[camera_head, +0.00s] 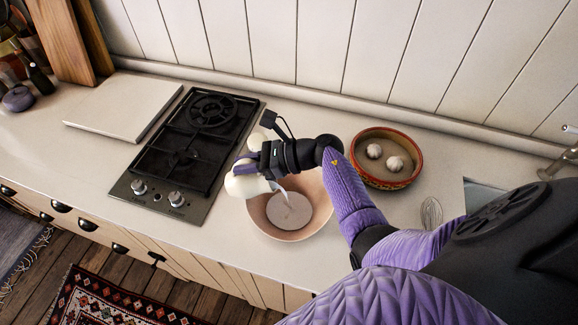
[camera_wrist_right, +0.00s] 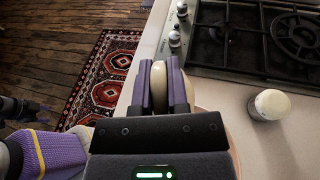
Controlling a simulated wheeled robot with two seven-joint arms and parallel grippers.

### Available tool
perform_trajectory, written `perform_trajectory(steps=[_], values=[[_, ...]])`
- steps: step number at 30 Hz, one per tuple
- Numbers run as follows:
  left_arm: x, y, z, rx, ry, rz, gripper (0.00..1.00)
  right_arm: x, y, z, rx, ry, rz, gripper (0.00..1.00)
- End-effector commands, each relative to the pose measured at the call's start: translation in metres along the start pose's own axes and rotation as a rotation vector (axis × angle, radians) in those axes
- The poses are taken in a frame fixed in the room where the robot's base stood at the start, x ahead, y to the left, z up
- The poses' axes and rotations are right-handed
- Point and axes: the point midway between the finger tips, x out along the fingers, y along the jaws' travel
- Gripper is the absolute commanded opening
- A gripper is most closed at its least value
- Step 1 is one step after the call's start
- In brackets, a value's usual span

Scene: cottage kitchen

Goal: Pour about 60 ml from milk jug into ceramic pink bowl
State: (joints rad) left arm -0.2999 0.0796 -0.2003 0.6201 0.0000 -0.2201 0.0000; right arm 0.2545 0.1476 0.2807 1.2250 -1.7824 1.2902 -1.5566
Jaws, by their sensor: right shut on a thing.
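My right gripper (camera_head: 250,168) is shut on the milk jug (camera_head: 246,186), a cream-white jug held tilted above the left side of the bowl. In the right wrist view its fingers (camera_wrist_right: 163,88) close on a cream part of the jug (camera_wrist_right: 133,83). A thin pale stream runs from the jug down into the ceramic pink bowl (camera_head: 318,199). The bowl stands on the counter and has a pale, flat pool of milk (camera_head: 290,211) in it. The gripper and jug hide part of the bowl's left rim.
The gas hob (camera_head: 187,150) lies left of the bowl. A small cream container (camera_wrist_right: 269,105) stands between them, partly behind my gripper. A red-brown dish (camera_head: 386,181) with two pale round things and a whisk (camera_head: 431,213) are to the right. The counter's front edge is close.

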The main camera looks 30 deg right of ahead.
Motion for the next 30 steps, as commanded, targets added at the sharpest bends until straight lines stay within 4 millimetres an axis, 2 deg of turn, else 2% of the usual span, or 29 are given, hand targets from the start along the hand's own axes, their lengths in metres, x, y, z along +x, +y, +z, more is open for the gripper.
perform_trajectory(steps=[7, 8, 9, 11, 13, 16, 22, 25, 30], values=[[0.006, 0.0, 0.001, 0.0, 0.0, 0.0, 0.59, -0.004, 0.0, -0.002, -0.001, -0.023, 0.0, 0.0], [0.0, 0.0, 0.0, 0.0, 0.0, 0.0, 0.59, -0.002, 0.0, 0.003, 0.0, -0.014, 0.0, 0.0], [-0.023, -0.001, -0.003, 0.0, 0.002, -0.001, 0.59, 0.005, 0.0, 0.019, -0.001, 0.032, 0.002, 0.0], [-0.044, -0.001, -0.005, 0.0, 0.003, 0.0, 0.59, 0.01, 0.0, 0.027, -0.011, 0.176, 0.004, 0.0], [-0.048, -0.001, -0.005, 0.0, 0.003, 0.0, 0.59, 0.017, 0.0, 0.023, -0.007, 0.259, 0.002, 0.0], [-0.047, -0.001, -0.005, -0.001, 0.003, 0.0, 0.59, 0.02, 0.0, 0.019, -0.004, 0.29, 0.001, 0.0], [-0.073, -0.001, -0.008, 0.0, 0.004, -0.001, 0.59, 0.029, -0.001, 0.027, -0.007, 0.49, 0.0, 0.0], [-0.066, -0.001, -0.007, 0.0, 0.004, -0.001, 0.59, 0.038, -0.001, 0.015, -0.005, 0.557, -0.001, 0.0], [-0.065, -0.001, -0.007, 0.0, 0.004, -0.001, 0.59, 0.041, 0.0, 0.012, -0.002, 0.586, 0.0, 0.0]])
